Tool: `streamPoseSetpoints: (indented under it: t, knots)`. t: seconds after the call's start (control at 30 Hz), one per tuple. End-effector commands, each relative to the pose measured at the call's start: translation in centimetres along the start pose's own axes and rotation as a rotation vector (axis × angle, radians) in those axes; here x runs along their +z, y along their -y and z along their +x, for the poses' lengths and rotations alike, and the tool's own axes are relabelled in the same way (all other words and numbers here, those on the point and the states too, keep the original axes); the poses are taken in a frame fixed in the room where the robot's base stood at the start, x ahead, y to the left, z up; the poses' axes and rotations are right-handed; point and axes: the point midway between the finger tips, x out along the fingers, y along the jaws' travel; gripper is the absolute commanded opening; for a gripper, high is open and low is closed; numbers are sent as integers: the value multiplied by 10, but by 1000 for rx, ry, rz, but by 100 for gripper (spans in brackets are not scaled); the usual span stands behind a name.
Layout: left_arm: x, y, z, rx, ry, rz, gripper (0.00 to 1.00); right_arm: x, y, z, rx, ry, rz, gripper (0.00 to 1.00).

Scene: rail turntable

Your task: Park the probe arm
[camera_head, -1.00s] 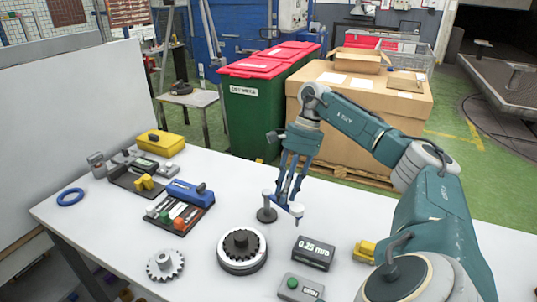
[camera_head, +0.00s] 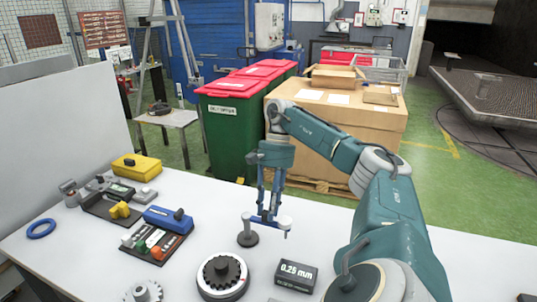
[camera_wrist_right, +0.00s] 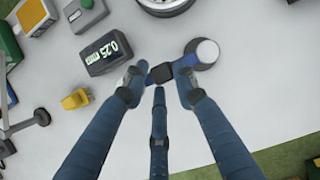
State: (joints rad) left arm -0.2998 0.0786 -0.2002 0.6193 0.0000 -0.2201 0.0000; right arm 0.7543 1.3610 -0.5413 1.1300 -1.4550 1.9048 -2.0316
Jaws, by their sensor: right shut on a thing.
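The probe arm is a blue bar (camera_head: 264,219) on a dark post (camera_head: 247,238) with a white cap, standing on the white table. In the wrist view the bar (camera_wrist_right: 178,68) runs from the white-capped post (camera_wrist_right: 206,52) to between my fingers, with a dark block on it. My right gripper (camera_head: 270,212) comes down from above and is shut on the bar. The bar's free end points right, away from the round dial (camera_head: 222,276) in front. That dial carries a black toothed gear. My left gripper is out of view.
A black display box reading 0.25 mm (camera_head: 297,276) stands right of the dial. A loose gear (camera_head: 143,291), a tool tray (camera_head: 157,246), a blue case (camera_head: 168,219), a blue ring (camera_head: 41,228) and a yellow box (camera_head: 137,165) lie left. The table's back edge is close behind the post.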

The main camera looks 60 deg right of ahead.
Motion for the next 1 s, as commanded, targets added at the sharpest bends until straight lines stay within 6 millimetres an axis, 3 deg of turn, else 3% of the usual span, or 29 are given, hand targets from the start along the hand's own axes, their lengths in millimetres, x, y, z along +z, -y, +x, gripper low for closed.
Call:
streamPoseSetpoints:
  t: [0.17,0.2,0.23,0.57,1.0]
  knots:
    - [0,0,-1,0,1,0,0,-1,5,-7,-26,-10,1,0]
    - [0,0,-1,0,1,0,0,-1,5,-7,-26,-9,1,33]
    - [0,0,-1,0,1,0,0,-1,5,-7,-26,-9,0,39]
    - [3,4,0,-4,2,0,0,0,4,-5,-16,-4,-2,39]
    - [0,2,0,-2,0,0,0,0,5,-46,-17,-5,-3,39]
